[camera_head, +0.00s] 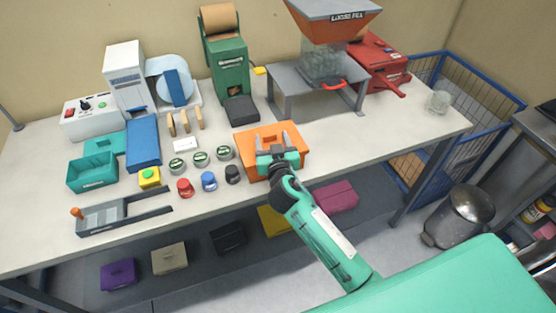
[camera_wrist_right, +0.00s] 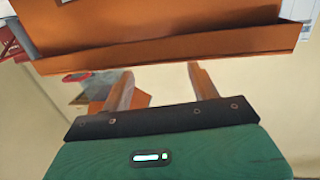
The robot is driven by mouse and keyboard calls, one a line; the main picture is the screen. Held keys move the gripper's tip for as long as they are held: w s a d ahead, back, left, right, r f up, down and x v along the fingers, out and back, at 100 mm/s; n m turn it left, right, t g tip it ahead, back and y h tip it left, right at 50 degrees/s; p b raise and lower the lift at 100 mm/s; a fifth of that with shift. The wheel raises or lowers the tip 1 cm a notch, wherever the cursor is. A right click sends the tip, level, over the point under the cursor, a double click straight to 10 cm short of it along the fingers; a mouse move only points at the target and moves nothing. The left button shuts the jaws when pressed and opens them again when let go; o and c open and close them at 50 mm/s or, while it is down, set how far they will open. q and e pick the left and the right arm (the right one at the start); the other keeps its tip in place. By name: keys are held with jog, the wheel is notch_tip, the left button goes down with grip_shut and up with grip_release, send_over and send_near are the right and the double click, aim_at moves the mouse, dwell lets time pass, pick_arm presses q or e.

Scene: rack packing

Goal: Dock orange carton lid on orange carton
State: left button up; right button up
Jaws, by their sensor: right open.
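An orange carton-like piece (camera_head: 246,143) lies near the front edge of the table, right of the jars. It appears to have a notch in its top. I cannot tell carton from lid there. My right gripper (camera_head: 274,142) is over it, fingers apart, with the arm covering part of it. In the right wrist view, a large orange body with a protruding rim (camera_wrist_right: 170,50) fills the top, beyond the two fingertips (camera_wrist_right: 160,72). The gap between the fingers is empty. My left gripper is out of view.
Jars, coloured caps and teal and blue bins (camera_head: 92,175) crowd the left. A grey stand with an orange hopper (camera_head: 333,25) and a red machine (camera_head: 376,62) stand behind right. Table right of the orange piece is clear. Several cartons (camera_head: 335,198) lie below.

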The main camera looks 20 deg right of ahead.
jog(key=s+a+b, duration=0.1)
jog(key=s+b, duration=0.1)
jog(key=s, duration=0.7)
jog(key=shift+s+a+r, duration=0.2)
jog(key=shift+s+r, duration=0.1)
jog(key=shift+s, duration=0.1)
